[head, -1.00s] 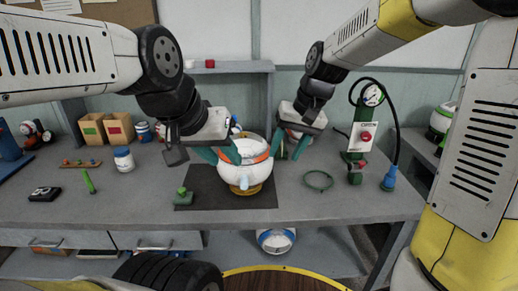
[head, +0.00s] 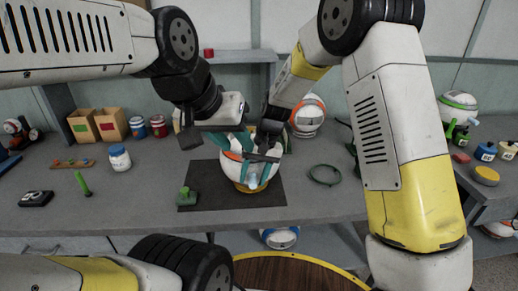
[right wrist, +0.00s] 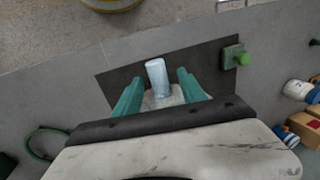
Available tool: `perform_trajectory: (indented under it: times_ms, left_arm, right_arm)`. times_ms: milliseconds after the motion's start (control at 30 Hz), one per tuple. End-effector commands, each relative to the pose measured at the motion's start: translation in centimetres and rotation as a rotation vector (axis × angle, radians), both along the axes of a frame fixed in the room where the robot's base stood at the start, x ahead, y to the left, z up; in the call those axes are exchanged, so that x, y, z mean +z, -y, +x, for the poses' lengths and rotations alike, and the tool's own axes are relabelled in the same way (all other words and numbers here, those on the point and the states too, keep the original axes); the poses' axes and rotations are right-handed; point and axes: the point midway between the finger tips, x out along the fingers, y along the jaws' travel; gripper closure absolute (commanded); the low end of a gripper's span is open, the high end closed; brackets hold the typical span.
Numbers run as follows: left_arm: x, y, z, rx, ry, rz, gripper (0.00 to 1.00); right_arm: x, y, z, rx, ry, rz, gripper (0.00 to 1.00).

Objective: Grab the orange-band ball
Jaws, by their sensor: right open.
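The white orange-band ball (head: 232,171) sits on a yellow ring (head: 241,187) on the dark mat (head: 205,180). A pale blue-white cylinder (head: 252,181) sticks out of its near side and also shows in the right wrist view (right wrist: 157,78). My left gripper (head: 238,143) has its teal fingers at the ball's upper left; arm and ball hide whether they close on it. My right gripper (right wrist: 158,88) is open, its teal fingers on either side of the cylinder with gaps; in the head view it is over the ball's front (head: 257,173).
A second ball with orange (head: 307,115) stands behind at right. A green-knobbed block (head: 186,196) is on the mat's left edge. A green ring (head: 324,175) lies right of the mat. A white jar (head: 119,158) and a green marker (head: 82,183) stand at left.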

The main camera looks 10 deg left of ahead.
Motion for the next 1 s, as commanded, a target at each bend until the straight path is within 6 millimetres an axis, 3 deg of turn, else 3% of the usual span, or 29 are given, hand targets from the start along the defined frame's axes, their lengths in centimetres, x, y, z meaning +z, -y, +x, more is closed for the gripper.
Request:
perform_trajectory:
  times_ms: [100,367,633,1000]
  left_arm:
    - [0.0,0.0,0.0,0.0,0.0,0.0,0.64]
    - [0.0,0.0,0.0,0.0,0.0,0.0,0.64]
    - [0.0,0.0,0.0,0.0,0.0,0.0,0.64]
    - [0.0,0.0,0.0,0.0,0.0,0.0,0.64]
  right_arm:
    - [-1.18,-0.27,-0.08,0.0,-0.001,0.0,0.52]
    - [-1.41,-0.35,-0.06,0.001,0.001,0.0,0.52]
    - [-1.39,-0.35,-0.06,0.0,0.001,0.0,1.0]
    - [-1.37,-0.33,-0.06,0.0,0.001,0.0,1.0]
